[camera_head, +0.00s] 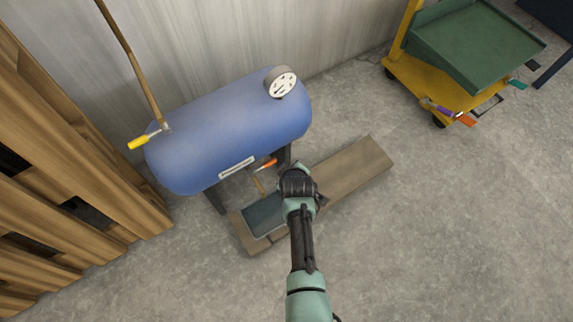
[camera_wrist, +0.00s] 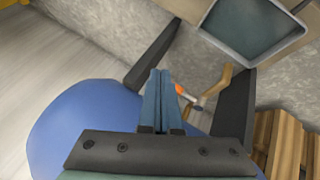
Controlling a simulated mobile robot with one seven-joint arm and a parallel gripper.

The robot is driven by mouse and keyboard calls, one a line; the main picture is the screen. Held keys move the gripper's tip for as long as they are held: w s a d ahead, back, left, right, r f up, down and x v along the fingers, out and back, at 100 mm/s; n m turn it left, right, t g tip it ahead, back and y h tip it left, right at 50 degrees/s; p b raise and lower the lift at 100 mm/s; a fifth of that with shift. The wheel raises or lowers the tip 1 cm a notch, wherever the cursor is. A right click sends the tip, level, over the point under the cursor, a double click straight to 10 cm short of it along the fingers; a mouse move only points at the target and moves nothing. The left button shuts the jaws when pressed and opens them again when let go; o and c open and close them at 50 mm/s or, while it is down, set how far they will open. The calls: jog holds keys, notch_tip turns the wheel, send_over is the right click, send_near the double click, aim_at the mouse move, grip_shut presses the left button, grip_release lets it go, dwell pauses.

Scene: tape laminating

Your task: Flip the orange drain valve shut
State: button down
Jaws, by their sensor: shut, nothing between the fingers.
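The orange drain valve handle (camera_head: 269,164) shows under the blue tank (camera_head: 235,125), near a brass pipe (camera_head: 258,182). My gripper (camera_head: 292,170) is just right of the handle in the head view; its fingertips are hard to make out there. In the wrist view my gripper's blue fingers (camera_wrist: 161,74) are shut together and empty. The orange handle (camera_wrist: 180,89) shows right beside the fingers, partly hidden by them, with a grey metal part at its lower right. I cannot tell whether the fingers touch it.
A dark tray (camera_head: 263,216) lies on a wooden plank (camera_head: 355,172) below the tank. Dark tank legs (camera_wrist: 153,53) flank the valve. A yellow-handled valve (camera_head: 139,142) and a gauge (camera_head: 282,82) sit on the tank. A yellow cart (camera_head: 425,91) stands at upper right.

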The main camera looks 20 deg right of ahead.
notch_tip(320, 180, up, 6)
jog(key=s+d+p, duration=0.2)
jog(key=p, duration=0.1)
jog(key=shift+s+d, duration=0.3)
jog(key=shift+d, duration=0.1)
jog(key=shift+f, duration=0.1)
